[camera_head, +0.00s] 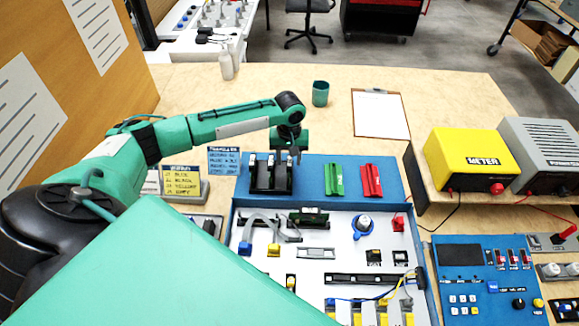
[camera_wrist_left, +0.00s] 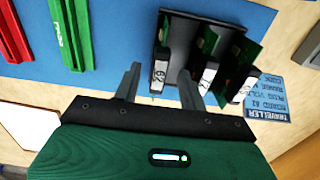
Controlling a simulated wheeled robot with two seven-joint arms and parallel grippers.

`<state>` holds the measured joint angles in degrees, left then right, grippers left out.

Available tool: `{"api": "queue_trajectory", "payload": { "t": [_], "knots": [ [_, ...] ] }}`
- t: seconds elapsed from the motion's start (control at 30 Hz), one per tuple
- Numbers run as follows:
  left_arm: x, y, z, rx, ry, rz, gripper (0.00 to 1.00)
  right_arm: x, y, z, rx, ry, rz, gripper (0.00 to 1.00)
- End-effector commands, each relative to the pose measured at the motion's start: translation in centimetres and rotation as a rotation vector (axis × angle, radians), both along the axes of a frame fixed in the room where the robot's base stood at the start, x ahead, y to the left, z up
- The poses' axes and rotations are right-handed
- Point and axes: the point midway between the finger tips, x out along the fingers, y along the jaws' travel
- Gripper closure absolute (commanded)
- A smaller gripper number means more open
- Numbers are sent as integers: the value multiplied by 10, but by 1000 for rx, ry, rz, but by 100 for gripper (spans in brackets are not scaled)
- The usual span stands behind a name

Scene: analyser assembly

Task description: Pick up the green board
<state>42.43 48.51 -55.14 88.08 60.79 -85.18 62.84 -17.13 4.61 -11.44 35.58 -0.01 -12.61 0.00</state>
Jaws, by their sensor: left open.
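Three upright boards with green faces and white number labels stand in a black rack (camera_wrist_left: 183,30) on a blue mat. The board labelled 62 (camera_wrist_left: 160,62) is at the left in the left wrist view. In the head view the rack (camera_head: 270,176) sits near the mat's left end. My left gripper (camera_wrist_left: 160,82) is open, its fingertips on either side of board 62 in the picture; I cannot tell whether they touch it. In the head view the left gripper (camera_head: 293,156) is above the rack's right end. My right gripper is not in view.
A green rail (camera_head: 336,180) and a red rail (camera_head: 371,181) lie right of the rack on the blue mat (camera_head: 312,167). A note card (camera_head: 224,161) stands left of it. The white-floored analyser case (camera_head: 335,235) is in front. A cup (camera_head: 320,93) and clipboard (camera_head: 380,115) are behind.

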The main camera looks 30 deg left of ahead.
Motion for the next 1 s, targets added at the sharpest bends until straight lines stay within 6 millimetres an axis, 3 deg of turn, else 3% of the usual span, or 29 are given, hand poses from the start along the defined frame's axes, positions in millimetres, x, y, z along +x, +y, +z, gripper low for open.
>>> {"api": "queue_trajectory", "payload": {
  "t": [0.2, 0.47, 0.67, 1.0],
  "knots": [
    [1, 0, -25, 1, 1, 0, 58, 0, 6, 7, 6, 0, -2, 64],
    [1, -1, -28, 1, -1, 0, 58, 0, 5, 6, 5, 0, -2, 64],
    [1, -1, -28, 1, -1, 0, 97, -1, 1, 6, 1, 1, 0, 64],
    [1, -1, -26, 1, -1, 0, 100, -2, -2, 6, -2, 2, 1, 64]
  ]
}}
